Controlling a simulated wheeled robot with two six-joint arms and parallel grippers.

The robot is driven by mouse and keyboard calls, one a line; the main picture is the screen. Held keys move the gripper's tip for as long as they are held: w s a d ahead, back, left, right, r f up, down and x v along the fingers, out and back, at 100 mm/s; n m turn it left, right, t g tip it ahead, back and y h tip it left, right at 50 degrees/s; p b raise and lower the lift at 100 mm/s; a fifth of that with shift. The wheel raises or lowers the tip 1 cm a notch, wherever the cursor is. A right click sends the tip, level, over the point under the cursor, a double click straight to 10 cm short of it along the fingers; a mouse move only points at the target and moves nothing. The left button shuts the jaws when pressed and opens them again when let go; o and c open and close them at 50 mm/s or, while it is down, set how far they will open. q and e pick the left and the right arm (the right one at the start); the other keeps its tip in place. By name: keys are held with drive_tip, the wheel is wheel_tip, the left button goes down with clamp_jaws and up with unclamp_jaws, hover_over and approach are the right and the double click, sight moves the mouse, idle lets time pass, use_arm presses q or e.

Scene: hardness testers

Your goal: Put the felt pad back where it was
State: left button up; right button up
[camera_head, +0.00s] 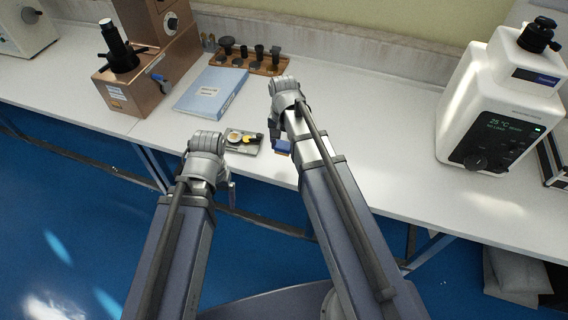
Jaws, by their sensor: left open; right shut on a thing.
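A small blue block with an orange lower edge (282,147) shows at the front of the bench, beside my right forearm. It is probably the felt pad, but it is too small to be sure. My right gripper (284,139) is shut on it; its fingers are mostly hidden by the arm. My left gripper (231,191) is open, low in front of the bench edge and mostly hidden behind its wrist. A small grey tray (252,150) lies between the two arms, holding a round beige disc (233,136) and a yellow and black piece (247,139).
A light blue book (211,93) lies behind the tray. A wooden rack (262,67) with several dark pieces stands behind it. A brown tester (125,85) stands at left, a white tester (497,100) at right. The bench right of my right arm (385,130) is clear.

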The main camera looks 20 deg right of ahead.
sight(283, 164)
use_arm(q)
wheel_tip(283, 164, down, 3)
drive_tip(key=shift+f+b, duration=0.2)
drive_tip(key=shift+b, duration=0.85)
use_arm(e)
wheel_tip(283, 164, down, 3)
drive_tip(key=shift+f, duration=0.2)
use_arm(q)
drive_tip(key=shift+f, duration=0.1)
use_arm(e)
drive_tip(key=shift+f, duration=0.1)
use_arm(q)
wheel_tip(283, 164, down, 4)
drive_tip(key=b, duration=0.3)
drive_tip(key=shift+r+b, duration=0.25)
drive_tip(key=shift+b, duration=0.1)
use_arm(e)
wheel_tip(283, 164, down, 4)
drive_tip(key=shift+r, duration=0.25)
drive_tip(key=shift+f, duration=0.2)
use_arm(q)
drive_tip(key=shift+f, duration=0.15)
use_arm(e)
drive_tip(key=o, duration=1.2)
drive_tip(key=shift+r, duration=0.2)
